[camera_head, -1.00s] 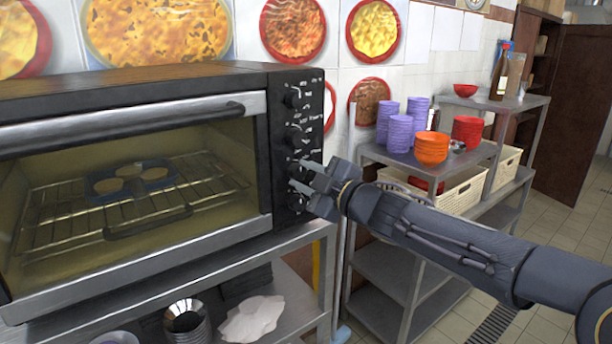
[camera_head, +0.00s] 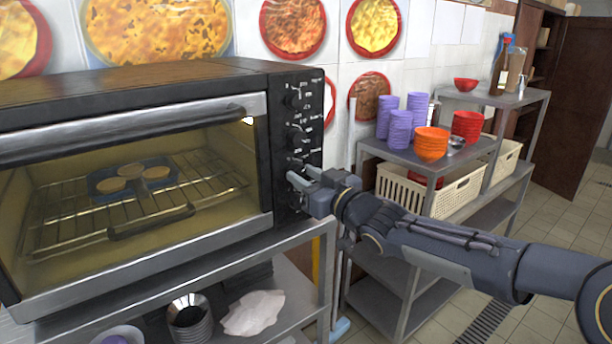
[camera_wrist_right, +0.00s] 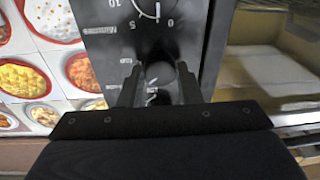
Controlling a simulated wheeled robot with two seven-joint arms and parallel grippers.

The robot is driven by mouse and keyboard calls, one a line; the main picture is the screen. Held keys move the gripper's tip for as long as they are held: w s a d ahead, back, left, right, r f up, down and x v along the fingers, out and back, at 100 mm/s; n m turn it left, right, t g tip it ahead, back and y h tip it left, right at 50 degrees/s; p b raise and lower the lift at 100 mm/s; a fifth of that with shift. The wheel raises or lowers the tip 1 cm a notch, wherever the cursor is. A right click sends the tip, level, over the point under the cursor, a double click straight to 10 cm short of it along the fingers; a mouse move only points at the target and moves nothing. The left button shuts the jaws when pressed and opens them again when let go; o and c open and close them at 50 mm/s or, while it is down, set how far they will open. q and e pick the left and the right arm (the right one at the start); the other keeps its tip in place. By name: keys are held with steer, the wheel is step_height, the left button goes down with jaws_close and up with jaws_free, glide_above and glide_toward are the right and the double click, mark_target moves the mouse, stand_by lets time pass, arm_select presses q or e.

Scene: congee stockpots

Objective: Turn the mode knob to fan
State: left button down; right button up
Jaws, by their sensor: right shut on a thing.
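The black toaster oven (camera_head: 130,85) stands at left with a column of knobs on the panel (camera_head: 291,115) at its right side. My right gripper (camera_head: 302,177) is at the panel, with its fingers around the third knob from the top. In the right wrist view the fingers are closed on both sides of this dark mode knob (camera_wrist_right: 160,74). White marks lie around it, but its pointer and labels are too small or hidden to read. A dial marked Minutes (camera_wrist_right: 152,12) shows beyond it. My left gripper is not in view.
The oven is on a metal rack (camera_head: 325,235) with bowls below. A shelf (camera_head: 375,150) at right holds purple cups, orange and red bowls and cream baskets (camera_head: 455,195). Floor (camera_head: 565,215) is free at far right.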

steer(key=shift+f+m, duration=0.15)
steer(key=shift+m, duration=0.85)
steer(key=m+b, duration=0.1)
steer(key=m, duration=0.2)
steer(key=shift+t, duration=0.3)
steer(key=shift+a+m+h+b, duration=0.1)
steer(key=shift+m+h+b, duration=0.4)
steer(key=shift+m+b, duration=1.6)
steer(key=shift+m+p, duration=0.35)
steer(key=shift+m, duration=0.25)
steer(key=o, duration=1)
steer(key=shift+s, duration=0.1)
steer(key=shift+b+v, duration=1)
steer(key=shift+v, duration=2.9)
